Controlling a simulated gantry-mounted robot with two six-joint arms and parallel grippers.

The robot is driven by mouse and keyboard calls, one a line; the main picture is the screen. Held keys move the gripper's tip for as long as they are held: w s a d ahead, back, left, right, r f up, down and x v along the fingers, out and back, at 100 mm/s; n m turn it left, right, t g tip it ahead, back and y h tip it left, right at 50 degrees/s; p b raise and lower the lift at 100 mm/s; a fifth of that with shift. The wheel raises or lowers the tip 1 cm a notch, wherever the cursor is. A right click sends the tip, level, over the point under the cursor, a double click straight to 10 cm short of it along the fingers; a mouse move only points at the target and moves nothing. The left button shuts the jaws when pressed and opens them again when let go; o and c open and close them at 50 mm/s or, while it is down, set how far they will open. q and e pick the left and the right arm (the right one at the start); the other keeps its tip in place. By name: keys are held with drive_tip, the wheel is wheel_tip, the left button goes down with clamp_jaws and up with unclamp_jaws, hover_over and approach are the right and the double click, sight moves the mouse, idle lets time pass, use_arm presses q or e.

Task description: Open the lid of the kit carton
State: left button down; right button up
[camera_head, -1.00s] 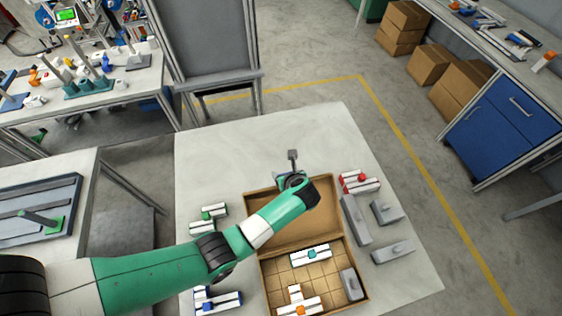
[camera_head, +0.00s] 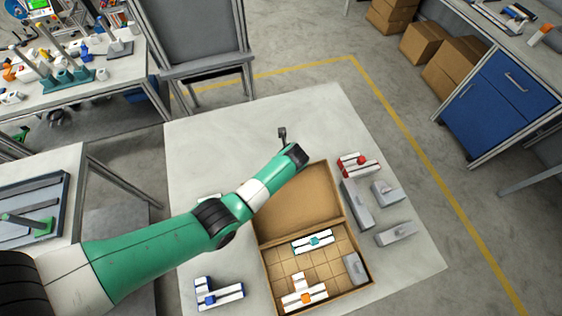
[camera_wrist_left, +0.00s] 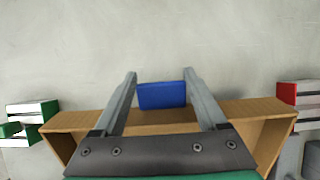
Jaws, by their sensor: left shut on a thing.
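The kit carton (camera_head: 371,287) is a brown open box on the pale table. Its lid (camera_head: 302,207) stands raised at the far side, leaving the inside uncovered. In the left wrist view, a blue tab (camera_wrist_left: 162,97) sticks out past the brown lid edge (camera_wrist_left: 245,112). My left gripper (camera_wrist_left: 160,76) is shut on this tab, with one finger on each side. In the head view, my left arm hides the fingers and the tab. My right gripper is not in view.
Inside the carton are a white-teal part (camera_head: 315,241), a white-orange part (camera_head: 304,295) and a grey block (camera_head: 354,268). A white-blue part (camera_head: 218,292) lies left of it. Grey blocks (camera_head: 357,207) and a white-red part (camera_head: 358,166) lie right. The table's far area is clear.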

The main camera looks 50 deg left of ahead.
use_arm(q)
drive_tip(key=shift+c, duration=1)
unclamp_jaws()
drive_tip(key=shift+w+a+r, duration=0.1)
drive_tip(key=shift+a, duration=0.05)
drive_tip(key=shift+o, duration=1)
drive_tip(key=shift+a, duration=0.1)
drive_tip(key=p+v, duration=0.4)
drive_tip(key=v, duration=0.7)
drive_tip(key=shift+p, duration=0.3)
drive_tip(key=shift+r, duration=0.25)
